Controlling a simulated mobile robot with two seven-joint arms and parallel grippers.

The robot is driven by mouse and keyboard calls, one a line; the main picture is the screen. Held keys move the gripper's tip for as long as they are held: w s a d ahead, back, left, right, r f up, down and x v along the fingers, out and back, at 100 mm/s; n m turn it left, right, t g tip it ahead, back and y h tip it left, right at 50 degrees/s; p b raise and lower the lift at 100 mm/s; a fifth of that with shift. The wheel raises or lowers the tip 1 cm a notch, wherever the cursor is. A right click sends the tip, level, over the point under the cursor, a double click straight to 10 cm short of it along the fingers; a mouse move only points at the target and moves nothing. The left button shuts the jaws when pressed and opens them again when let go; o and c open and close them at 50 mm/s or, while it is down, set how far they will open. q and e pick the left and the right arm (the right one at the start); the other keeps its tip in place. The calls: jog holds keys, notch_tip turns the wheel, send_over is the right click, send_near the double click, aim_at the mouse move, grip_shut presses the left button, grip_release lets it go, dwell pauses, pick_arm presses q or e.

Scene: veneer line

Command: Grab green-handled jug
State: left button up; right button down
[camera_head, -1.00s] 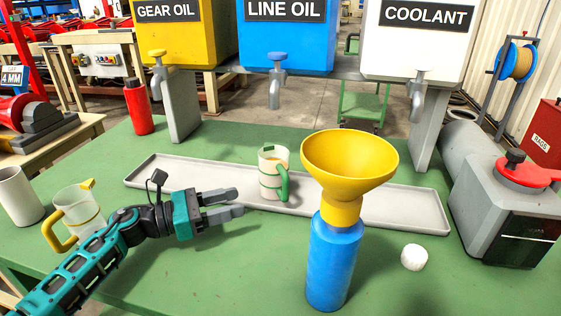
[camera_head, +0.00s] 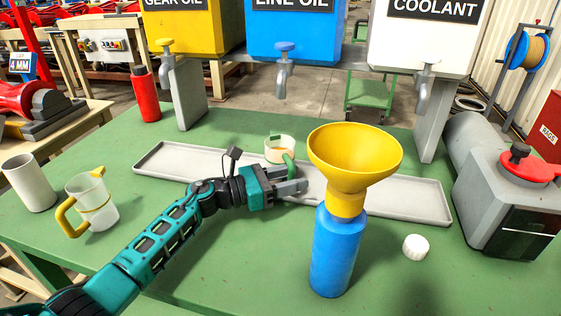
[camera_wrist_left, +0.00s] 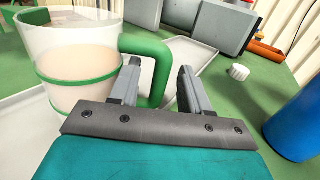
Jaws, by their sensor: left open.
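The green-handled jug (camera_head: 279,146) stands on the grey tray, partly hidden behind my left gripper in the head view. In the left wrist view the clear jug (camera_wrist_left: 72,62) has a green band and pale liquid inside. My left gripper (camera_head: 302,180) is open at the jug's handle side. In the left wrist view the green handle (camera_wrist_left: 158,72) reaches in between the two open fingers (camera_wrist_left: 160,88). Whether a finger touches the handle I cannot tell. My right gripper is not in view.
A blue bottle (camera_head: 335,255) with a yellow funnel (camera_head: 354,158) stands just right of my gripper. A white cap (camera_head: 415,247) lies on the green table. A yellow-handled jug (camera_head: 97,203) stands at left. The long tray (camera_head: 410,198) lies below the taps.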

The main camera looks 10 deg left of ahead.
pick_arm(q)
jog(key=shift+w, duration=0.1)
grip_shut()
dwell(0.4)
